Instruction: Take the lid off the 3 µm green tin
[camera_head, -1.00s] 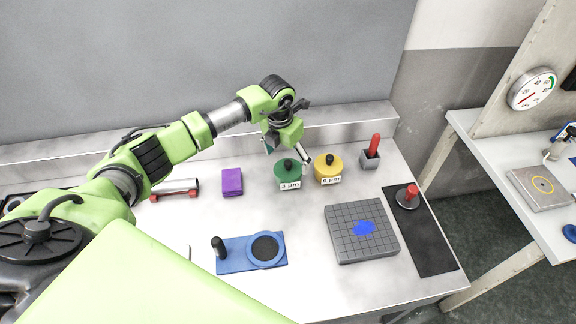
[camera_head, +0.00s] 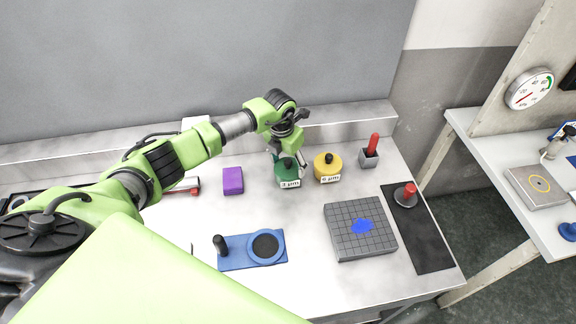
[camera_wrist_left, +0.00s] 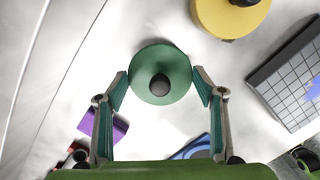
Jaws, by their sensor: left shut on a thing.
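The green 3 µm tin (camera_head: 287,174) stands upright on the bench, with its label facing the front. In the left wrist view its round green lid (camera_wrist_left: 174,70) with a black knob shows from above. My left gripper (camera_head: 288,158) reaches down over the tin from behind and above. In the left wrist view its two fingers (camera_wrist_left: 161,88) are at opposite sides of the lid, shut on it. The lid appears seated on the tin; the fingers partly hide the tin's top in the head view. My right gripper is not in view.
The yellow 6 µm tin (camera_head: 328,168) stands close on the right. A purple block (camera_head: 232,181) lies to the left. A blue plate with a black-handled piece (camera_head: 225,263) and a gridded grey plate (camera_head: 345,240) lie in front. A red-handled tool (camera_head: 372,150) stands in a holder behind right.

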